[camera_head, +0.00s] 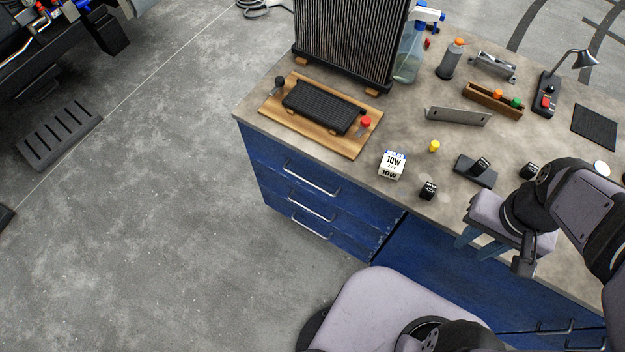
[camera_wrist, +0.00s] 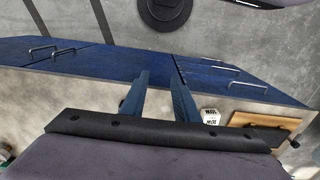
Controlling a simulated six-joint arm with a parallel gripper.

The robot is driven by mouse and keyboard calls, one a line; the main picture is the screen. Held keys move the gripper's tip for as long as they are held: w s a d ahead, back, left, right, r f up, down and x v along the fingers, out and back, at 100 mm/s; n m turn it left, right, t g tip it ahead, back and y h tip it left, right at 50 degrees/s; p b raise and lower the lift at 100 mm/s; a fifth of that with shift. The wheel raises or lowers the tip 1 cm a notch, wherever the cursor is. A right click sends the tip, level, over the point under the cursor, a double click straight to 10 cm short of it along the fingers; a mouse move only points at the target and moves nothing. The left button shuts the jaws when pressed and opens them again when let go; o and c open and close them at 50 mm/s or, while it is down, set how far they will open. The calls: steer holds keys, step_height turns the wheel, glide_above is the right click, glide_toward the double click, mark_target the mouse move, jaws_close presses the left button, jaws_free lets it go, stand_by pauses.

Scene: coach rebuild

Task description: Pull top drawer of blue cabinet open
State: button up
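The blue cabinet (camera_head: 262,176) stands under the workbench top, with several drawer fronts stacked on its left part. The top drawer's silver bar handle (camera_head: 311,179) is just below the bench edge, and the drawer looks shut flush. In the wrist view the drawers appear upside down at the right, with the top drawer's handle (camera_wrist: 248,85) nearest the bench top. My gripper (camera_head: 473,246) is over the bench's front edge, well to the right of the drawers. Its two blue-grey fingers (camera_wrist: 158,82) are apart with nothing between them. It touches no handle.
More handles (camera_head: 555,328) show on the cabinet's right part. The floor (camera_head: 170,240) before the drawers is clear.

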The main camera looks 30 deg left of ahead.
steer(key=w+a+r+n+b, duration=0.3)
steer(key=w+a+n+b, duration=0.15)
steer(key=w+a, duration=0.2)
steer(key=n+t+b, duration=0.2)
steer(key=n+b, duration=1.1)
steer(key=n, duration=0.1)
glide_above(313, 184)
steer(key=s, duration=0.2)
step_height(313, 184, down, 26)
steer(key=shift+m, duration=0.25)
steer(key=shift+w+f+p, duration=0.2)
steer(key=shift+w+f, duration=0.05)
steer(key=shift+f, duration=0.95)
steer(key=shift+w+f+p, duration=0.25)
steer(key=shift+w+f, duration=0.05)
steer(key=shift+f, duration=0.9)
steer(key=shift+w+f+p, duration=0.2)
steer(key=shift+w+f, duration=0.05)
steer(key=shift+f, duration=0.95)
jaws_close()
